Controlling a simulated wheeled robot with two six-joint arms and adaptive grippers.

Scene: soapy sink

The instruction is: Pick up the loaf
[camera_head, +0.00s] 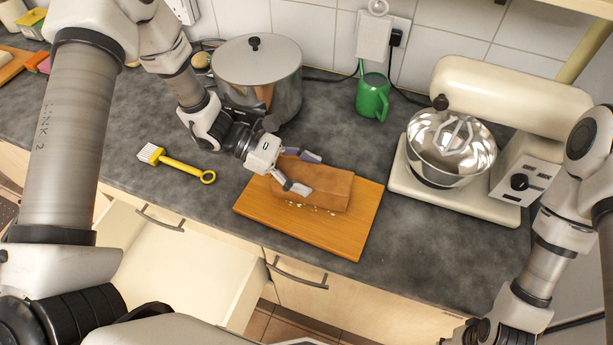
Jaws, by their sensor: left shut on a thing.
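The loaf (332,188) is a brown, brick-shaped block on the wooden cutting board (352,238), with pale crumbs along its front edge. My left gripper (312,174) reaches in from the left, and its two fingers are shut on the left part of the loaf, one on the far side and one on the near side. I cannot tell any gap between loaf and board. My right arm shows at the right edge, but its gripper fingers are not in view.
A steel pot (258,72) stands behind my left gripper. A green mug (373,97) stands behind the board. A cream stand mixer (462,190) with a steel bowl is to the right. A yellow-handled brush (180,165) lies left. An open drawer (185,270) is below the counter.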

